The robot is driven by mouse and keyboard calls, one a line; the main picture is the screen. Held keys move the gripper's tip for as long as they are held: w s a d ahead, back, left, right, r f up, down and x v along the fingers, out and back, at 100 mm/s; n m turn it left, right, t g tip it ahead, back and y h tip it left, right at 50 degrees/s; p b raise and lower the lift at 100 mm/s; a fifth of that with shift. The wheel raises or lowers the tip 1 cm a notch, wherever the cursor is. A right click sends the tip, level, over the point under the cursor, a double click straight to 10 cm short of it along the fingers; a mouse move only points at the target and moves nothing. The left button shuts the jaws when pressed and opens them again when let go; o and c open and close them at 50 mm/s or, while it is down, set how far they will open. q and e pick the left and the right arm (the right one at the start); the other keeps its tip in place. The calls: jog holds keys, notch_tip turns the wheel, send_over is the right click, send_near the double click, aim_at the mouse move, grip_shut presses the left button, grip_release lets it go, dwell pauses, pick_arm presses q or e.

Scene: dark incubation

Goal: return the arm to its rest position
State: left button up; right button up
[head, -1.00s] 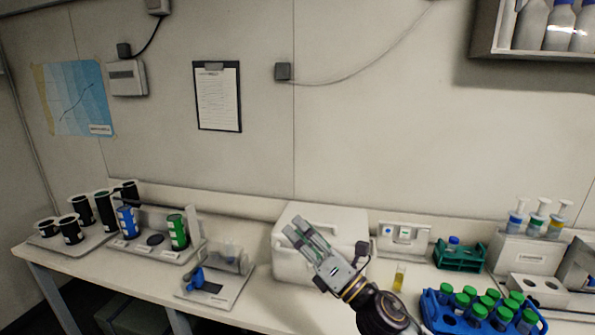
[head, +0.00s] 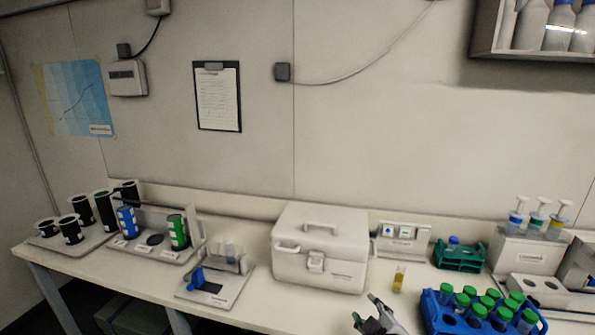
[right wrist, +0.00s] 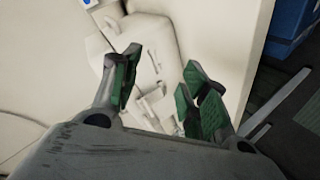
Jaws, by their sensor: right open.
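My right gripper (head: 366,309) shows at the bottom edge of the head view, in front of the white lidded box and left of the blue tube rack. In the right wrist view its green-padded fingers (right wrist: 157,88) stand apart with nothing between them. The white box (head: 320,250) is closed, its latch facing front. It also shows beyond the fingers in the right wrist view (right wrist: 110,35). Most of my right arm is out of the head view. My left gripper is not in view.
A blue rack (head: 432,312) of green-capped tubes stands right of the gripper. A small vial of yellow liquid (head: 399,279) stands on the bench behind it.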

jog(key=s+d+f+m+g, duration=0.2)
jog(key=s+f+m+g, duration=0.25)
jog(key=s+f, duration=0.4)
jog(key=s+d+f+m+g, duration=0.2)
jog(key=s+f+m+g, duration=0.3)
jog(key=s, duration=0.6)
notch_tip(320, 180, down, 33)
jog(key=s+n, duration=0.2)
jog(key=s+d+f+g, duration=0.1)
jog(key=s+d+f, duration=0.1)
jog(key=s+f, duration=0.8)
jog(key=s+d+f+g, duration=0.1)
jog(key=s+d+f, duration=0.1)
jog(key=s+f, duration=0.8)
jog(key=s, duration=0.3)
jog(key=shift+s+f, duration=0.1)
